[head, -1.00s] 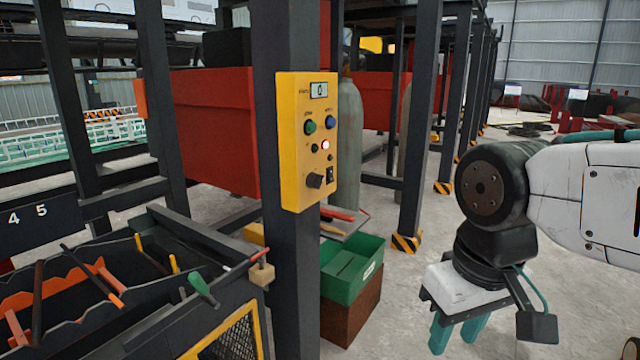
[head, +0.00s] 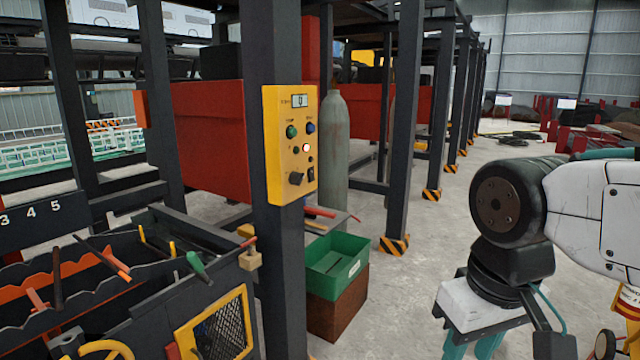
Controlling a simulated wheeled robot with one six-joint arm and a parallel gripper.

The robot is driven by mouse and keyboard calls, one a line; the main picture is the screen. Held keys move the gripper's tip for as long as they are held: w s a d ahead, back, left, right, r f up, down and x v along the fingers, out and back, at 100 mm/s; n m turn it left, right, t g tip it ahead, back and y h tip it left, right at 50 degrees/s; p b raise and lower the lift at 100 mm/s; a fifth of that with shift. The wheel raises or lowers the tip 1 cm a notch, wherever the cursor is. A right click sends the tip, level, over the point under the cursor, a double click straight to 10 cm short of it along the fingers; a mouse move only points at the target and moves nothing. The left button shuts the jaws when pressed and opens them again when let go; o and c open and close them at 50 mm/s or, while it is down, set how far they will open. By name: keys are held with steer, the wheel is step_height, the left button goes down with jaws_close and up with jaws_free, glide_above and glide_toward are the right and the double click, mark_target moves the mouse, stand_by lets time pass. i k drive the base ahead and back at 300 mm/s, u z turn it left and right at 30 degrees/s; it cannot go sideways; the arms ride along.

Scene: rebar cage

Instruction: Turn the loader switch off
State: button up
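A yellow control box (head: 291,145) is fixed to a dark steel post, left of the middle in the head view. It carries a small display (head: 299,101), a green button (head: 291,131), a blue button (head: 310,128), a lit red-white lamp (head: 306,148), a black rotary knob (head: 296,178) and a small black rocker switch (head: 311,174). No readable label tells me which is the loader switch. My gripper (head: 473,350) hangs at the lower right, well apart from the box, pointing down. Its two teal fingers are spread with nothing visible between them; their tips are cut off by the frame's bottom edge.
A green bin (head: 336,265) on a brown block (head: 338,305) stands right of the post. A grey gas cylinder (head: 334,150) stands behind. A dark tool rack (head: 215,285) fills the lower left. Concrete floor is open between the bin and my arm.

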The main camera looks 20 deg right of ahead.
mark_target(295, 178)
steer(key=z, duration=0.65)
steer(key=i, duration=0.6)
steer(key=u, duration=0.85)
